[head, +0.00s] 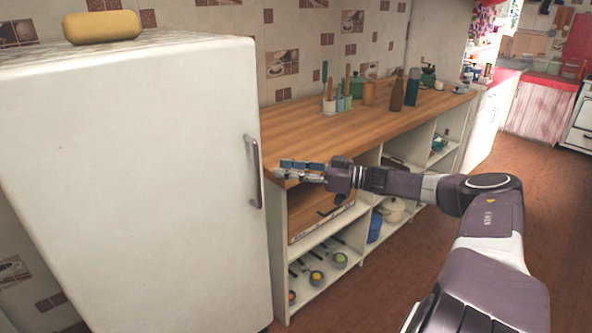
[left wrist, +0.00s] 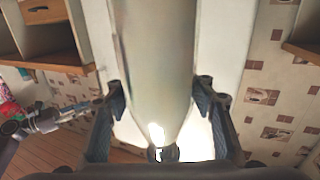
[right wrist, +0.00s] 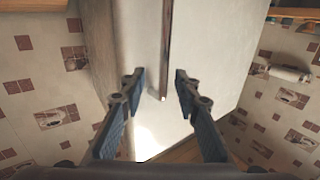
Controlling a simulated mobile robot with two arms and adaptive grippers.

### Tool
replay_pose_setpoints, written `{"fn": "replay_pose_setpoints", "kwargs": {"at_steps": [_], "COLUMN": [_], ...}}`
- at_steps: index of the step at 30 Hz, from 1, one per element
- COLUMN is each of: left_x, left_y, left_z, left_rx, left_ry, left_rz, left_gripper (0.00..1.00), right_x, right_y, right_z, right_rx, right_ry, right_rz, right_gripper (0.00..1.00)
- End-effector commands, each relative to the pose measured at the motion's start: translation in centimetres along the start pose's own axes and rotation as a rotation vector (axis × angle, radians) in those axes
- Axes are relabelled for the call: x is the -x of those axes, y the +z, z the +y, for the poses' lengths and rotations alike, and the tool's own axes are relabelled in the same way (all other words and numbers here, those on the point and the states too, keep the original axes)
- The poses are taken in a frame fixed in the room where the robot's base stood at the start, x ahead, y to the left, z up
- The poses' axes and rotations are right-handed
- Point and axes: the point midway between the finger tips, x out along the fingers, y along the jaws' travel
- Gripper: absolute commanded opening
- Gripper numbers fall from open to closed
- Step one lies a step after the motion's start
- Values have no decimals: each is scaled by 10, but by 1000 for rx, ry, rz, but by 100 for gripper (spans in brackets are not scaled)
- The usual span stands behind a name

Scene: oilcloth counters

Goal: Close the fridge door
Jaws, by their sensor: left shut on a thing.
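The white fridge door (head: 150,180) fills the left of the head view, with a grey vertical handle (head: 253,172) near its right edge. I see no clear gap along the door's top edge; its bottom is out of view. My right gripper (head: 284,168) is just right of the handle. In the right wrist view my right gripper (right wrist: 159,85) is open, with the handle (right wrist: 166,45) beyond and between its fingers, apparently not gripped. My left gripper (left wrist: 160,112) is outside the head view. It is shut on a pale tapered object (left wrist: 153,50), which I cannot identify.
A yellow rounded item (head: 102,27) sits on the fridge top. Right of the fridge stands a wooden counter (head: 300,133) with utensils and bottles on it and open shelves of pans below. The brown floor (head: 395,265) is clear in front of the shelves.

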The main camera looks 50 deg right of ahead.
Motion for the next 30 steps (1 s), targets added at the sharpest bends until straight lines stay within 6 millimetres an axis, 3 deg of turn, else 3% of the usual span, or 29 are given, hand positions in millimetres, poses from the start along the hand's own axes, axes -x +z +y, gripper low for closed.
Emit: {"fn": "replay_pose_setpoints", "kwargs": {"at_steps": [9,30], "left_x": [-1,-1], "left_y": [-4,-4], "left_z": [0,0], "left_rx": [0,0], "left_ry": [-2,-2], "left_rz": [9,9], "left_gripper": [0,0], "right_x": [21,24], "right_y": [1,0], "right_z": [0,1], "right_rx": [0,1], "right_ry": [0,1], "right_rz": [-4,-1], "right_gripper": [29,29]}}
